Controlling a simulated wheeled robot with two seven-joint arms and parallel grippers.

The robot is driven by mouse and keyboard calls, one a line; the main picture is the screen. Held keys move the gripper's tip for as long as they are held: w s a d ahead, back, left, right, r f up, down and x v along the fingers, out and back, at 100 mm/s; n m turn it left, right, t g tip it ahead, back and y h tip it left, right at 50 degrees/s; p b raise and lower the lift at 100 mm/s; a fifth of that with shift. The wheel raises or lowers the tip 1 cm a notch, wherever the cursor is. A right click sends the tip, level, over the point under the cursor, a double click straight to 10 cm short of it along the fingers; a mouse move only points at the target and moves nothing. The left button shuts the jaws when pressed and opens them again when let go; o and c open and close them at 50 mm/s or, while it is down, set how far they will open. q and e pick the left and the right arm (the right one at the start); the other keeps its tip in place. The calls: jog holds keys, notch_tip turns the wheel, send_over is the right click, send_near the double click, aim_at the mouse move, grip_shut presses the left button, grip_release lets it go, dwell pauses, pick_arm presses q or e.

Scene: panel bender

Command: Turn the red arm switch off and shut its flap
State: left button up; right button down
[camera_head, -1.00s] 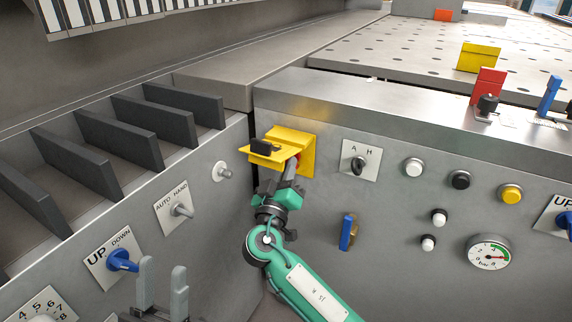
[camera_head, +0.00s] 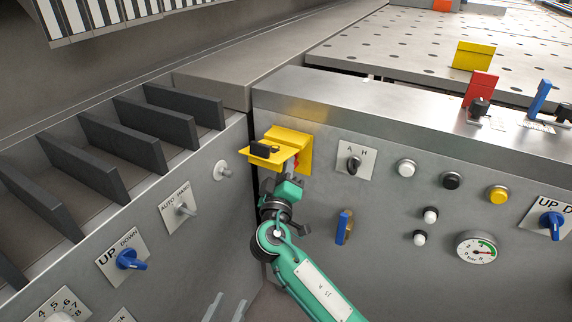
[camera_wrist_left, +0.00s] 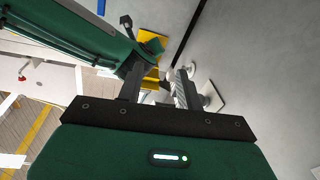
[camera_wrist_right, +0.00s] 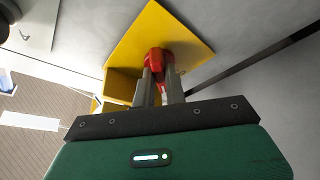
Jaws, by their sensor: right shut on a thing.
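The red switch (camera_wrist_right: 155,57) sits on a yellow plate (camera_wrist_right: 190,42) in the right wrist view. My right gripper (camera_wrist_right: 160,80) is shut on it. In the head view a sliver of the red switch (camera_head: 297,165) shows beside the flap. The yellow flap (camera_head: 262,158) is open and sticks out from the yellow plate (camera_head: 306,148), with a black piece on it. The flap also shows in the right wrist view (camera_wrist_right: 122,86).
A blue-handled valve (camera_head: 343,227), an A/H selector (camera_head: 354,163) and several push buttons lie right of the flap. On the left panel are a peg (camera_head: 223,170), an AUTO/HAND switch (camera_head: 184,208) and a blue UP/DOWN knob (camera_head: 131,260).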

pick_arm(q)
jog(key=shift+f, duration=0.15)
pick_arm(e)
jog(key=c, duration=1.4)
grip_release()
jog(key=shift+a, duration=0.1)
jog(key=shift+c, duration=0.2)
